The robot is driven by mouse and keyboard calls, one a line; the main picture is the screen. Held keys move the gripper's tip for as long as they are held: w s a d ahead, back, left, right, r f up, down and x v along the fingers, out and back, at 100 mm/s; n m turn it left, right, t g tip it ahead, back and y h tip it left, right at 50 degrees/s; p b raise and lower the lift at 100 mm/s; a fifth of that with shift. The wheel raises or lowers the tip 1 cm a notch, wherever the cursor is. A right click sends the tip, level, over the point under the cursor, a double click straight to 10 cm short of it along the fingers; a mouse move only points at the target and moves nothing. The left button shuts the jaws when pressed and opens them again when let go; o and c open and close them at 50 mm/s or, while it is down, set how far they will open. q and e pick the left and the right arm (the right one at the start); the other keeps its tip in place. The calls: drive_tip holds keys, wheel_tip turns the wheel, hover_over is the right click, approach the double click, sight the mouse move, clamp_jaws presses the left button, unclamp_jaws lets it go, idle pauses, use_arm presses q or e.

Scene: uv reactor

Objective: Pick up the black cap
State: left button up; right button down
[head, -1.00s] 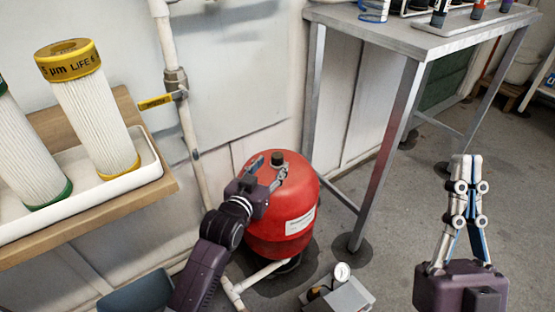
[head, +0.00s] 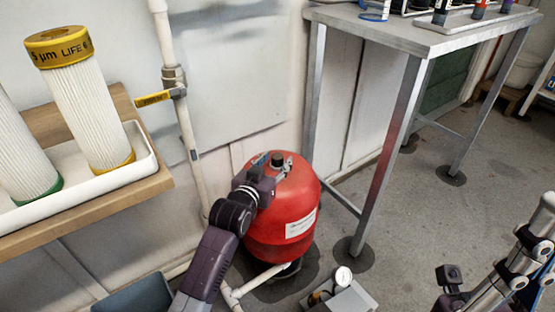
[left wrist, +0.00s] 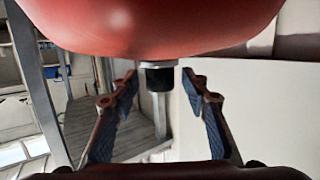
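The black cap (head: 277,159) stands on top of the red tank (head: 292,200) in the head view. In the left wrist view the cap (left wrist: 159,78) shows below the tank's red dome (left wrist: 150,25), on a grey metal collar. My left gripper (head: 270,167) is over the top of the tank, next to the cap. In the left wrist view its two fingers (left wrist: 159,88) are apart, one on each side of the cap, with gaps visible. My right gripper (head: 518,255) is at the lower right of the head view, partly cut off by the edge.
A metal table (head: 400,32) stands behind and right of the tank. A wall pipe with a yellow-handled valve (head: 154,98) is left of it. Filter cartridges stand in a white tray (head: 95,192) on a wooden shelf.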

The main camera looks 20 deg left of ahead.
use_arm(q)
drive_tip(key=c, duration=0.7)
drive_tip(key=shift+o, duration=0.2)
drive_tip(key=shift+r, duration=0.1)
